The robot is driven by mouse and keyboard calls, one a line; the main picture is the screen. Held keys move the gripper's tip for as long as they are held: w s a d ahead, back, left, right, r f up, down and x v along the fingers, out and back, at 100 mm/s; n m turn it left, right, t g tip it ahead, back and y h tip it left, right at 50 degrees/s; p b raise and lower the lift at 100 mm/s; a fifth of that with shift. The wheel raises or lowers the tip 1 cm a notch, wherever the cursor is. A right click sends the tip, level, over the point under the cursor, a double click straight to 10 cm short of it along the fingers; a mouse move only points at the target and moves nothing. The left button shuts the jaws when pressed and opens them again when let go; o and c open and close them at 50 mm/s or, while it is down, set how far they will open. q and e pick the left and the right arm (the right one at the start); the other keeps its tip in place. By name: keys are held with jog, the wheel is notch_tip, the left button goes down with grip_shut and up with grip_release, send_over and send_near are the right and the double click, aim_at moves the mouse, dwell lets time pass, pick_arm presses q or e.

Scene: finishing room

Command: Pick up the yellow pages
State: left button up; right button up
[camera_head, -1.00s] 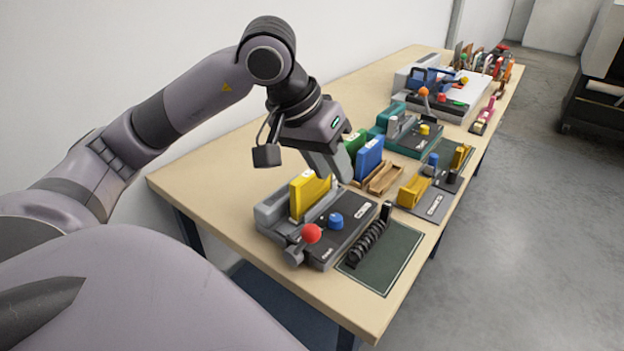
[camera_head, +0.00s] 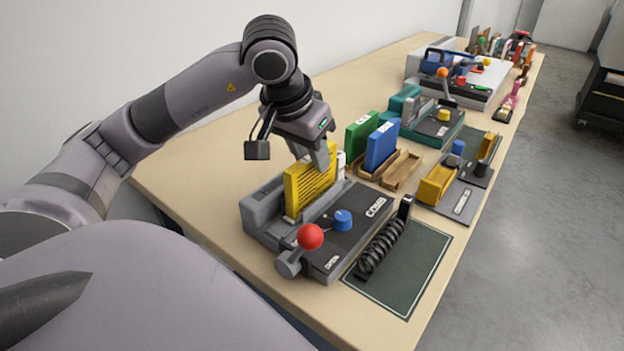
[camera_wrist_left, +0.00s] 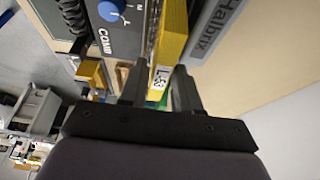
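The yellow pages (camera_head: 306,192) stand upright in the slot of the grey and black comb binding machine (camera_head: 262,212), which has a red-knobbed lever and a blue dial. My left gripper (camera_head: 324,158) is at the upper far end of the pages, pointing down. In the left wrist view the yellow pages (camera_wrist_left: 172,42) reach in between the two dark fingers of my left gripper (camera_wrist_left: 158,88). The fingers are apart, with a gap showing on the left side of the pages. The machine's label and blue dial also show there. My right gripper is not in view.
Green pages (camera_head: 360,136) and blue pages (camera_head: 382,146) stand in a wooden holder (camera_head: 401,171) just beyond. A black comb coil (camera_head: 380,250) lies on a dark green mat (camera_head: 408,280) at the right. The table's near left part (camera_head: 195,185) is bare.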

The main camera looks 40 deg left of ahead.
aim_at(315, 172)
pick_arm(q)
jog(key=shift+x, duration=2.25)
jog(key=shift+s+f, duration=0.2)
grip_shut()
